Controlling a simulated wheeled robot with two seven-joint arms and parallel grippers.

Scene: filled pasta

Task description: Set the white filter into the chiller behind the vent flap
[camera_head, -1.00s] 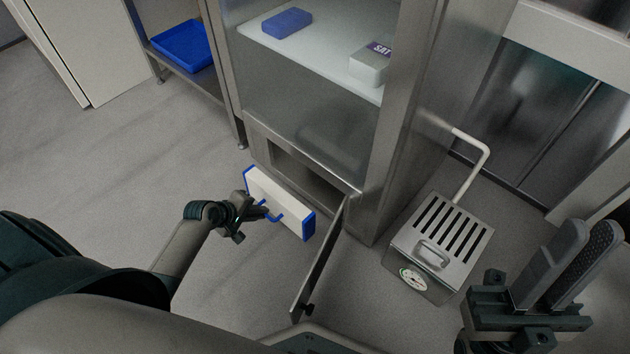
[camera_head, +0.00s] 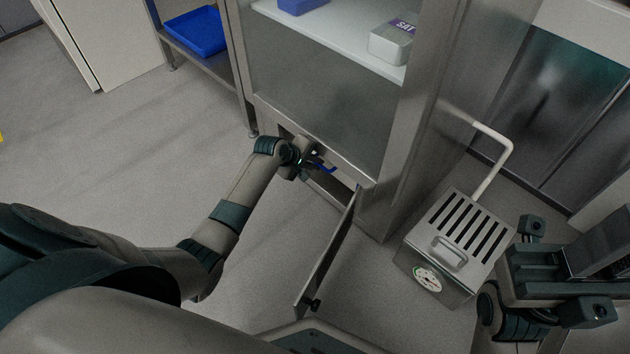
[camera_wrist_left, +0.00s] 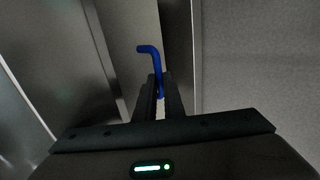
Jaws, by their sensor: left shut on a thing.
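My left gripper (camera_head: 311,161) is at the low opening in the front of the steel chiller (camera_head: 310,105). It is shut on the blue handle (camera_head: 325,168) of the filter. The handle also shows between the fingers in the left wrist view (camera_wrist_left: 152,55). The filter's white body is mostly hidden by my gripper and the opening's edge, so I cannot tell how deep it sits. The vent flap (camera_head: 327,258) stands open, swung out toward me on the right of the opening. My right gripper (camera_head: 597,252) is at the right edge, its finger gap unclear.
A slotted metal box (camera_head: 452,245) with a dial and a pale pipe (camera_head: 497,160) stands on the floor right of the flap. A blue tray (camera_head: 196,32) lies on a low shelf at the back left. The floor on the left is clear.

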